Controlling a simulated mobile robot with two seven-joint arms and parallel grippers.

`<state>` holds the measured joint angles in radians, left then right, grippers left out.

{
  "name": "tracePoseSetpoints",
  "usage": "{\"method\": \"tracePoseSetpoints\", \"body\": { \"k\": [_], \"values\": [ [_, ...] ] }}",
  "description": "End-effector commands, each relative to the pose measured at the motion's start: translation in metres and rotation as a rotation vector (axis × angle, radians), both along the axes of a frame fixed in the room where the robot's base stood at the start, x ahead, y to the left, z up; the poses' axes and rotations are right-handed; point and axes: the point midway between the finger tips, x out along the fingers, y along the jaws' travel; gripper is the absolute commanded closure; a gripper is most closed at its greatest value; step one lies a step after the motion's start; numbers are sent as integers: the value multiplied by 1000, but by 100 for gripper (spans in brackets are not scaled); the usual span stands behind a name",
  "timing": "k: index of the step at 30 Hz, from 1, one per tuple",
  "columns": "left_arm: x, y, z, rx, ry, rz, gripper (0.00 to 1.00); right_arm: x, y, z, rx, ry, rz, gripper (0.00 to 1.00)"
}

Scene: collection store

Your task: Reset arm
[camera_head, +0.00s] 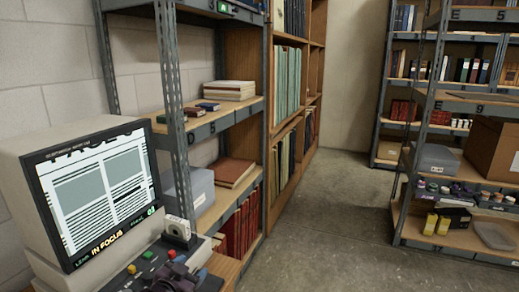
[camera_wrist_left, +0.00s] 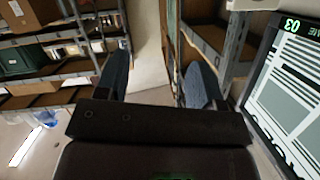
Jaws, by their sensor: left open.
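My left gripper (camera_wrist_left: 156,64) shows in the left wrist view. Its two blue-grey fingers are spread wide apart, with nothing between them. Beyond the gap are pale floor and shelving, out of reach of the fingers. The lit reader screen stands to the right of the fingers in that view, apart from them. In the head view, a dark shape at the bottom edge beside the reader's controls may be part of this gripper, but I cannot tell for sure. My right gripper is in neither view.
The microfilm reader (camera_head: 100,190) stands at the left, with "IN FOCUS" on its screen. Behind it is a metal shelf (camera_head: 195,128) holding books and a grey box (camera_head: 190,190). Another shelf at right holds a cardboard box (camera_head: 492,148) and small jars. The floor aisle (camera_head: 335,210) between is clear.

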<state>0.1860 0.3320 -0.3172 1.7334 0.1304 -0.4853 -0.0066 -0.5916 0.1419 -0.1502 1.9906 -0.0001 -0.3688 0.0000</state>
Motion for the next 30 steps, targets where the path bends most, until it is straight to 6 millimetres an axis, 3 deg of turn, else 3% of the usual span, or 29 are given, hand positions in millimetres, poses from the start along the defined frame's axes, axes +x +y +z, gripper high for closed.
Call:
{"method": "tracePoseSetpoints", "body": {
  "k": [1, 11, 21, 25, 30],
  "values": [
    [-17, 5, -7, -22, -9, 17, 38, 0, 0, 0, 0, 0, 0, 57],
    [-122, 48, -49, -85, 0, 161, 38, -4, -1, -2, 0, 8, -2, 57],
    [-245, 90, -126, -108, 212, 332, 38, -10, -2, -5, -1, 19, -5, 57],
    [-278, 94, -146, -109, 276, 361, 38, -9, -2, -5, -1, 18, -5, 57],
    [-295, 96, -156, -105, 309, 373, 38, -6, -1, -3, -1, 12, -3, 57]
  ]
}}
